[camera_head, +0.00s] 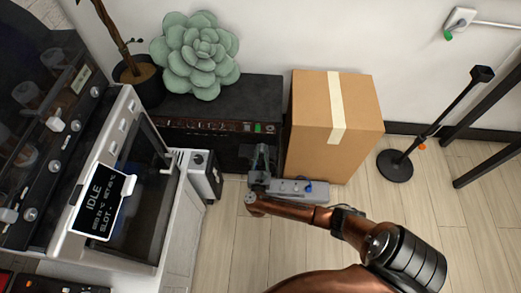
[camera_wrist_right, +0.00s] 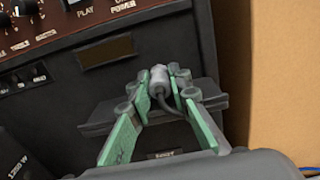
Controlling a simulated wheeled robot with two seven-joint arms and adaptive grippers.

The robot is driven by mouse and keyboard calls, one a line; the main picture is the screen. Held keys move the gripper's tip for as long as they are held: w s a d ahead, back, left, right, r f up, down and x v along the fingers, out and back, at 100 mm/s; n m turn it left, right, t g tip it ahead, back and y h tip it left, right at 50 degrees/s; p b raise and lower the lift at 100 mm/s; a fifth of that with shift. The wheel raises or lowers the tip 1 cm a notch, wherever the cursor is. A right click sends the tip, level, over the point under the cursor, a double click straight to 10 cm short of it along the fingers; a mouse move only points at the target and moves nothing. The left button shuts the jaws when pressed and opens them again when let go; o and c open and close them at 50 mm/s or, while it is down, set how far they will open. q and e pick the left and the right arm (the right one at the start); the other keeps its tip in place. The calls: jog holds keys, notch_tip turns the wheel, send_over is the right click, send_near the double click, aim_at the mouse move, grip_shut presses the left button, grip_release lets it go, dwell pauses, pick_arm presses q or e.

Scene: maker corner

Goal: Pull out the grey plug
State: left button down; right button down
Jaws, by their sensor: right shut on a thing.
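The grey plug (camera_wrist_right: 158,82) shows in the right wrist view, with a dark cable curving off its right side. My right gripper (camera_wrist_right: 160,88) is shut on it, its green-padded fingers on either side. It is in front of a dark ledge on the front of the black amplifier-like box (camera_wrist_right: 75,75). I cannot tell whether the plug is seated in a socket. In the head view my right gripper (camera_head: 262,158) is at the lower front of the black box (camera_head: 225,98), and the plug is hidden there. My left gripper is not in view.
A cardboard box (camera_head: 315,130) stands close right of the gripper. A green succulent (camera_head: 200,55) sits on the black box. A white machine (camera_head: 125,195) stands left. A black stand (camera_head: 395,166) is farther right.

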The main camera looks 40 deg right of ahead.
jog(key=shift+f, duration=0.1)
dwell(0.3)
jog(key=c, duration=1.7)
grip_release()
jog(key=shift+a, duration=0.1)
jog(key=shift+s+a+f, duration=0.1)
jog(key=shift+s+a, duration=0.15)
jog(key=shift+s, duration=0.05)
jog(key=v, duration=1.1)
